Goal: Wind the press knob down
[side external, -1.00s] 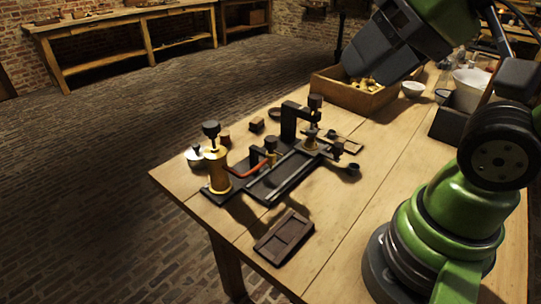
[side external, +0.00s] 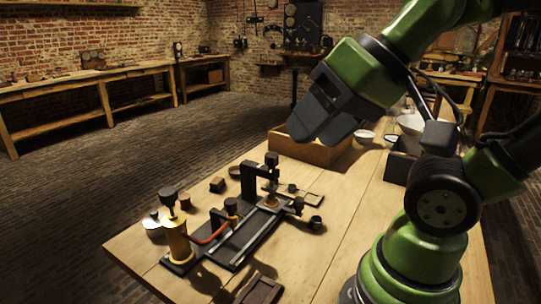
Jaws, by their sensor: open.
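The press is a black upright frame (side external: 249,179) with an arm at its top, on a dark base plate on the wooden bench. A black knob (side external: 271,159) tops its screw, above a small brass part (side external: 271,201). I cannot tell how far the screw is wound. My gripper (side external: 318,134) is open and empty, its dark fingers pointing down and left. In the picture it is above and right of the knob, clear of it. Other black knobs sit on a brass cylinder (side external: 178,241) at the left and on a shorter brass post (side external: 231,218).
A wooden crate (side external: 300,152) stands behind the press, partly behind my gripper. A red tube (side external: 210,236) runs between the brass parts. A small dark block (side external: 217,184) and a dark tray (side external: 260,291) lie nearby.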

